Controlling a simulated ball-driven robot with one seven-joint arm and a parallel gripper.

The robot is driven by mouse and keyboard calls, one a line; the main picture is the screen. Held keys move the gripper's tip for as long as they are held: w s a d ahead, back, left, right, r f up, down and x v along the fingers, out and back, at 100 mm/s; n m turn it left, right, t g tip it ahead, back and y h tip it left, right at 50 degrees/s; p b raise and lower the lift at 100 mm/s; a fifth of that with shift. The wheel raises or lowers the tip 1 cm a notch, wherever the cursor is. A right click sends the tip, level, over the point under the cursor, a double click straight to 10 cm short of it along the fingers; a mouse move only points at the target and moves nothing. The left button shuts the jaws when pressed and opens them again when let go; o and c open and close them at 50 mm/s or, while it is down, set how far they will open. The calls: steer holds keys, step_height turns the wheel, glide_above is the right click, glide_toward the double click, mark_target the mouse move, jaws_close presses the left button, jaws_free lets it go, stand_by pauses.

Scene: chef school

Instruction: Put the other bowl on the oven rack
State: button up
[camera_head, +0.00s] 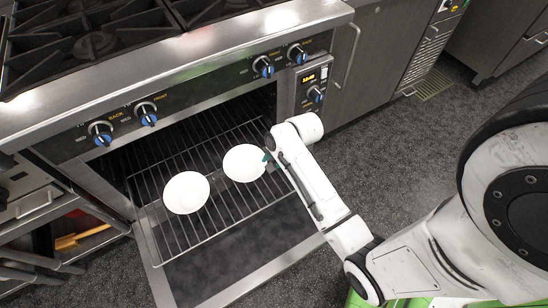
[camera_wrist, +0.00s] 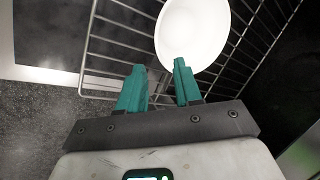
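Two white bowls rest on the pulled-out wire oven rack (camera_head: 222,212) in the head view. The left bowl (camera_head: 186,192) is apart from my gripper. The right bowl (camera_head: 243,163) has my gripper (camera_head: 268,158) at its right edge. In the wrist view, one white bowl (camera_wrist: 195,30) lies just beyond the teal fingertips of my gripper (camera_wrist: 160,72). The fingers are apart, with a clear gap between them. The right fingertip overlaps the bowl's near edge, and the left fingertip is outside it. I cannot tell whether the fingers touch the bowl.
The open oven door (camera_head: 230,254) lies below the rack. The oven's front panel with blue-marked knobs (camera_head: 264,67) is above, under the stove top (camera_head: 95,45). A shelf with a wooden utensil (camera_head: 68,241) is at the left. Grey floor (camera_head: 400,150) is open to the right.

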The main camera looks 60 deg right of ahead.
steer(key=s+a+r+n+g, duration=0.1)
steer(key=s+a+r+n, duration=0.2)
steer(key=s+a+n, duration=0.3)
steer(key=s+a+r+n+g, duration=0.2)
steer(key=s+a+r+n, duration=0.2)
steer(key=a+n, duration=0.6)
steer(key=shift+s+n+g, duration=0.3)
steer(key=shift+s+n, duration=0.3)
steer(key=shift+s, duration=0.25)
